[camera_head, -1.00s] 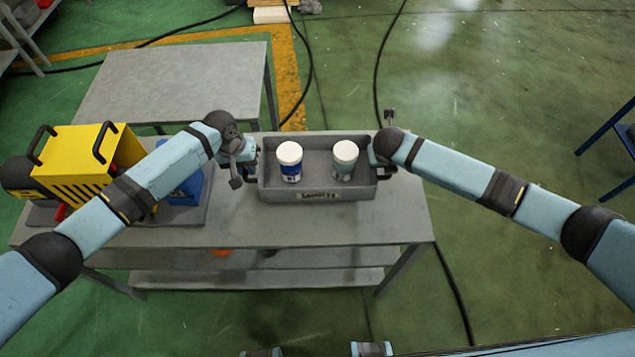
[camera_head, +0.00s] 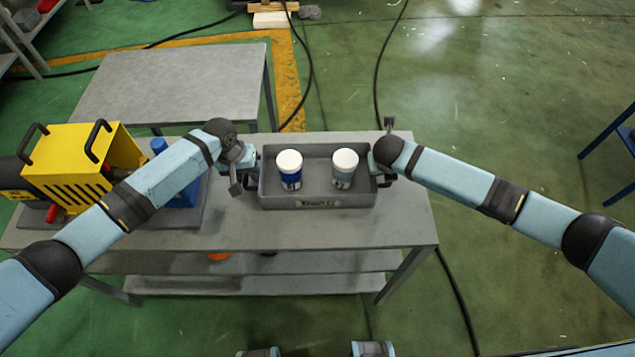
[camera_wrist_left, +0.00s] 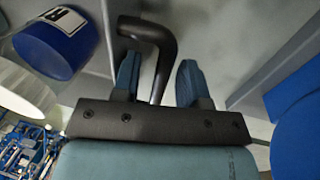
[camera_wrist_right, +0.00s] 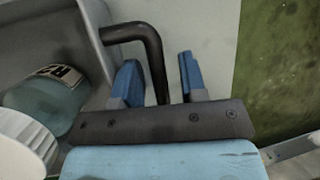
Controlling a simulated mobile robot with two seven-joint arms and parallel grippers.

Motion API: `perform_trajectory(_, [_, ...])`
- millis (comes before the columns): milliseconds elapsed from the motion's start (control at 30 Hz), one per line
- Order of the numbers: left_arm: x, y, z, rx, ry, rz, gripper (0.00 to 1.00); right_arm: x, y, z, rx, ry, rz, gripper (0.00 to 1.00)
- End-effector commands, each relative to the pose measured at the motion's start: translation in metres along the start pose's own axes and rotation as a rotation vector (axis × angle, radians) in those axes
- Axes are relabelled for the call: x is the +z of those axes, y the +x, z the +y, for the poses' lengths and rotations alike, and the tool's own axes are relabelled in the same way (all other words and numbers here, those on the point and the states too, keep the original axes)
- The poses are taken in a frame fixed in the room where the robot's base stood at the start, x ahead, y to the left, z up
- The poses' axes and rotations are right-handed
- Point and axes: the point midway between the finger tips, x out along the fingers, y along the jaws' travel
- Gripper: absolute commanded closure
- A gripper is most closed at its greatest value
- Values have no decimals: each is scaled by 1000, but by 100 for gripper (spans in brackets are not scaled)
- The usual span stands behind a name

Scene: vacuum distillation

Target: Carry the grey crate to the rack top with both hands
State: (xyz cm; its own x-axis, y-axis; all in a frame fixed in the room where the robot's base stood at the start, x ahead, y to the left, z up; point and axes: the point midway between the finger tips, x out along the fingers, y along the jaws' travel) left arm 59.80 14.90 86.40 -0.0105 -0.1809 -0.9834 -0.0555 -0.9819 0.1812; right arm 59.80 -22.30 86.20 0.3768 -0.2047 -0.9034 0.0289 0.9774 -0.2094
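The grey crate (camera_head: 318,201) is in the head view on the grey table, upright. I cannot tell whether its base touches the tabletop. It holds a blue jar (camera_head: 291,178) and a pale teal jar (camera_head: 342,180), both white-lidded and upright. My left gripper (camera_wrist_left: 158,82) has its fingers on both sides of the crate's dark left handle (camera_wrist_left: 157,58), with gaps visible. My right gripper (camera_wrist_right: 158,80) has its fingers around the right handle (camera_wrist_right: 153,52), also with gaps. Both look open. In the head view, the grippers' fingertips are mostly hidden by my wrists.
The grey table (camera_head: 300,232) has a lower shelf (camera_head: 260,284). A yellow machine (camera_head: 75,165) and a blue object (camera_head: 184,192) stand at the left. Another grey table (camera_head: 175,85) is behind. Blue frame legs (camera_head: 608,130) show at the right edge. Floor cables run behind and right.

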Motion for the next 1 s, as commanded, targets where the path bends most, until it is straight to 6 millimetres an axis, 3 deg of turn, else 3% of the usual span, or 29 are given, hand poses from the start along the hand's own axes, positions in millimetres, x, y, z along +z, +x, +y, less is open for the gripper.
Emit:
perform_trajectory(400, [0,-58,-1,0,0,2,60,0,0,1,2,-1,0,60])
perform_trajectory(667, [0,-78,0,-1,0,1,60,0,-3,1,3,-1,-1,60])
perform_trajectory(833, [0,-79,0,-1,0,1,60,1,-24,2,4,-1,-3,60])
perform_trajectory(1000, [0,-78,0,-1,0,1,60,0,-61,1,4,-2,-4,60])
